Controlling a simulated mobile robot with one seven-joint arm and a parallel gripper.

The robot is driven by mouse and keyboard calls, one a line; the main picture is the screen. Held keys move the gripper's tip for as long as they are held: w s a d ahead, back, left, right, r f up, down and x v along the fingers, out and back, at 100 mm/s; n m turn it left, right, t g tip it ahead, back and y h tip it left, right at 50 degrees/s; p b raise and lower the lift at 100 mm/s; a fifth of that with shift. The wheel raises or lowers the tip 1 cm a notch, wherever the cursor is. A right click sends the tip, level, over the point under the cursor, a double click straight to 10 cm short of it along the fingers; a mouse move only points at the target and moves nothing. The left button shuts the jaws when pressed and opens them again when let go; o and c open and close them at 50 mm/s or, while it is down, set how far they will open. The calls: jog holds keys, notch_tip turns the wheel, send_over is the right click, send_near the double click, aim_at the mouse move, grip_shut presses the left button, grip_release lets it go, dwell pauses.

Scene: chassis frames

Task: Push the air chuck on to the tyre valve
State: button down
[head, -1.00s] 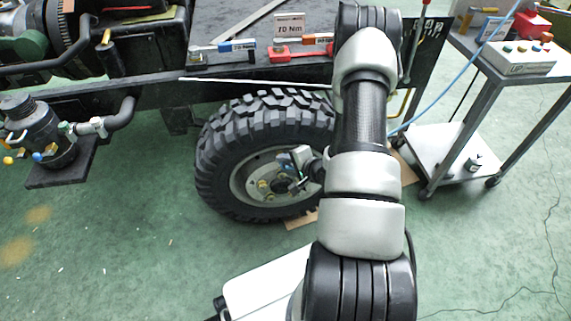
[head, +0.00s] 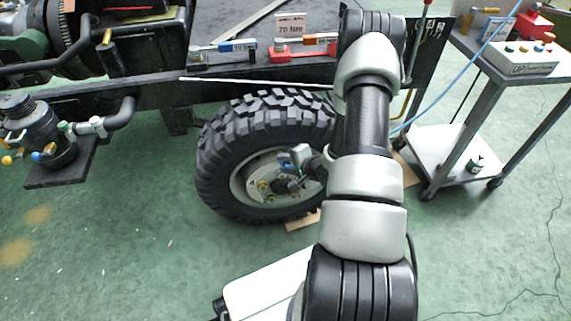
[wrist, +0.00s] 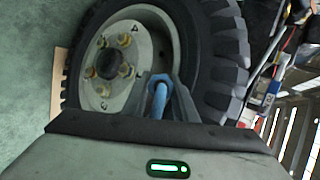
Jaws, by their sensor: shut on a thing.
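The black knobbly tyre (head: 215,150) stands upright on a pale rim with several brass-coloured nuts. In the wrist view, the tyre (wrist: 226,45) and its rim (wrist: 145,20) fill the upper half. My gripper (head: 292,163) is in front of the rim, to the right of the hub centre. In the wrist view, my gripper (wrist: 160,88) is shut on the blue air chuck (wrist: 159,100), with a finger on each side. The chuck's far end points at the rim's edge near the tyre. The tyre valve cannot be made out, and I cannot tell whether the chuck touches it.
A dark chassis rail (head: 160,86) runs above the tyre. A pump-like unit (head: 40,135) stands at the left. A grey trolley (head: 455,150) stands at the right, with a light blue hose (head: 440,97) near it. Green floor is free at the lower left.

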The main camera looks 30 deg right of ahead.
jog(key=shift+w+d+f+b, duration=0.15)
jog(key=shift+w+f+b, duration=0.25)
jog(key=shift+w, duration=0.25)
jog(key=c, duration=1.4)
grip_release()
jog(key=shift+o, duration=0.2)
jog(key=p+v, duration=0.5)
jog(key=v, duration=1.2)
jog(key=shift+s, duration=0.25)
jog(key=shift+d+r, duration=0.1)
jog(key=shift+w+r, duration=0.1)
